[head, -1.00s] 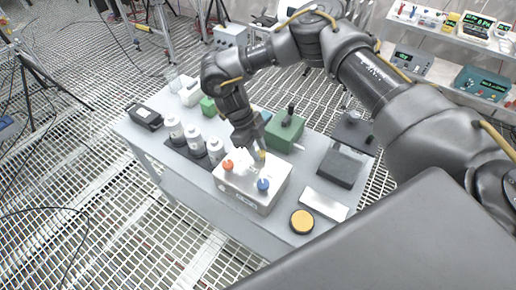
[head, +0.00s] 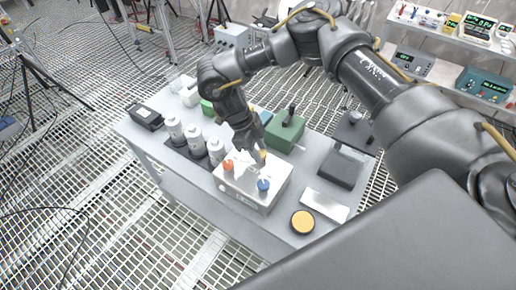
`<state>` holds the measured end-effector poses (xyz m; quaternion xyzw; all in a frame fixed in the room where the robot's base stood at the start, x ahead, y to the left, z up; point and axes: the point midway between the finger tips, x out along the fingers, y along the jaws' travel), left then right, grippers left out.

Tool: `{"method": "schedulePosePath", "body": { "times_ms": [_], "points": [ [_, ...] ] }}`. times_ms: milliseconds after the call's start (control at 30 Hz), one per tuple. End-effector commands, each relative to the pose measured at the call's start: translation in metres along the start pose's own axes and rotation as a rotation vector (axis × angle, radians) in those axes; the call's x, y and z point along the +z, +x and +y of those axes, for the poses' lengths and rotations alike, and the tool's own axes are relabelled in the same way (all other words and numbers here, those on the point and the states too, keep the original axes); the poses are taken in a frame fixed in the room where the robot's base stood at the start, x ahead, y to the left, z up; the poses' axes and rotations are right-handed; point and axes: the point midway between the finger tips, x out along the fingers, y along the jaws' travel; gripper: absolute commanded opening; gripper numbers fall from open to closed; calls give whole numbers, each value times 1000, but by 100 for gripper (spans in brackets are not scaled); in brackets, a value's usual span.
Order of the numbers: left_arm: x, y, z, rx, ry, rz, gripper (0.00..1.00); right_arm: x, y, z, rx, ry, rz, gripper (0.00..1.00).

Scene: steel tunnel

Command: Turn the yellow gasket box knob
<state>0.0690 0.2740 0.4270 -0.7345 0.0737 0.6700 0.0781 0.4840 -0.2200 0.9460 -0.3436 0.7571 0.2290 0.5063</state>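The gasket box (head: 247,192) is a light metal box on the grey table, with a red knob (head: 228,165) at its left and a blue knob (head: 263,185) at its front right. A yellow knob (head: 262,156) stands at the back of its top, partly hidden by my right gripper (head: 258,153). The gripper points down at the yellow knob, with its fingers at or around it. The fingers are too small and dark to tell whether they are closed on it. My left gripper is not in view.
On the table (head: 262,232), several white bottles (head: 195,138) stand left of the box. A green box (head: 285,132) is behind it. A dark square block (head: 341,168), a white plate (head: 326,205) and a yellow-topped round tin (head: 302,221) lie to the right.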

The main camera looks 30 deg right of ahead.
Motion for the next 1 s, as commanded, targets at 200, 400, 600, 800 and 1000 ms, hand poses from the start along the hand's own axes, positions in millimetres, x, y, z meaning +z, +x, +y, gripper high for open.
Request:
{"method": "schedulePosePath", "body": {
  "times_ms": [200, 400, 600, 800, 1000],
  "points": [
    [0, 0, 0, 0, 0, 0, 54, 0, 0, 0, 1, 1, 0, 54],
    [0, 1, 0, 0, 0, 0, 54, 0, -1, 0, 1, 0, 0, 54],
    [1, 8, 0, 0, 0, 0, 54, 2, -25, 0, -4, -1, -3, 54],
    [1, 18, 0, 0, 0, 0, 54, 2, -65, -1, -5, 2, -3, 54],
    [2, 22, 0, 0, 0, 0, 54, 1, -96, -1, -3, 1, -1, 54]
  ]
}}
